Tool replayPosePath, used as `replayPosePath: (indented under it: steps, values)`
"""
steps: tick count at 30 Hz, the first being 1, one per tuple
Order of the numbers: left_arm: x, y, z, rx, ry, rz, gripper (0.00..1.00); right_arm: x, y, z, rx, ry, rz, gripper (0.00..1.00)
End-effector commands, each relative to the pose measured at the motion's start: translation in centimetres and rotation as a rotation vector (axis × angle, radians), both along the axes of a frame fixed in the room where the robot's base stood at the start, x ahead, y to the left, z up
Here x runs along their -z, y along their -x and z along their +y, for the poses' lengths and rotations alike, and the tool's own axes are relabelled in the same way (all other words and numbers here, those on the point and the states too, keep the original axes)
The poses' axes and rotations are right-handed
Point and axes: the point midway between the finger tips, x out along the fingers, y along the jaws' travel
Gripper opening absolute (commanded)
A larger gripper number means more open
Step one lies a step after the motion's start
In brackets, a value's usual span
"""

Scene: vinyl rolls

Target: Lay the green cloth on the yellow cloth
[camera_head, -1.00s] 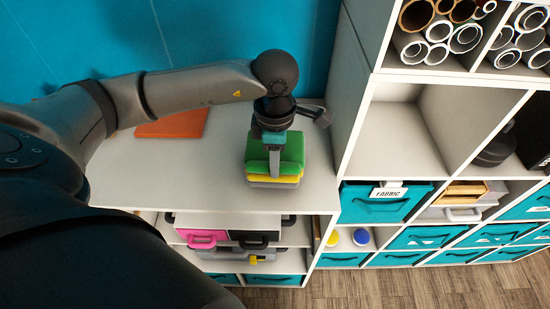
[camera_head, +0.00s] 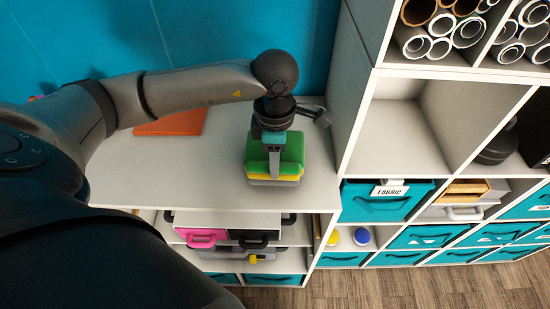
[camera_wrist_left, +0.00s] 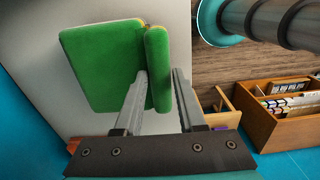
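The green cloth (camera_head: 290,147) is a folded, thick pad. It lies on top of the yellow cloth (camera_head: 289,177), whose edge shows below it, on the white cabinet top. My left gripper (camera_head: 274,172) points down at the front of the stack. In the left wrist view, my left gripper's fingers (camera_wrist_left: 160,82) stand either side of a narrow front strip of the green cloth (camera_wrist_left: 100,65). The left finger is against it, and a thin gap shows beside the right finger. The fingers look apart. My right gripper is not in view.
A grey layer (camera_head: 272,183) lies under the yellow cloth. An orange flat piece (camera_head: 172,123) lies further left on the white cabinet top (camera_head: 200,170). A tall white shelf unit (camera_head: 352,110) stands close on the right, and a blue wall (camera_head: 220,40) is behind.

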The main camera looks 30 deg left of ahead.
Motion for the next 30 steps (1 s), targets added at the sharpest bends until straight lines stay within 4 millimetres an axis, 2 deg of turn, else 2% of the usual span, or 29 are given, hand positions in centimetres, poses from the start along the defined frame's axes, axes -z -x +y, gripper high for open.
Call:
replayPosePath:
  steps: [1, 7, 17, 20, 23, 30]
  values:
    - [-0.1, 0.0, 0.0, 0.000, 0.000, 0.000, 0.46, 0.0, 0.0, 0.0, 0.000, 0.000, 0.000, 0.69]
    - [-0.1, 0.0, 0.0, 0.000, 0.000, 0.000, 0.69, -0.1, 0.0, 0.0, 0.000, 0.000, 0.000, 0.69]
    - [-0.5, 0.0, 0.0, 0.000, -0.001, -0.002, 0.69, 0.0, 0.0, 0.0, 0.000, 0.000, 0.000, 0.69]
    - [-1.6, -0.1, 0.0, 0.001, 0.001, -0.004, 0.69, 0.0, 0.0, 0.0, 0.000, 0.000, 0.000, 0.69]
    - [-3.5, -0.2, 0.0, 0.001, 0.001, -0.007, 0.69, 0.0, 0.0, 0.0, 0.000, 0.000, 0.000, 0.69]
    - [-9.5, -0.2, 0.0, 0.001, 0.000, -0.008, 0.69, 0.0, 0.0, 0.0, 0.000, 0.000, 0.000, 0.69]
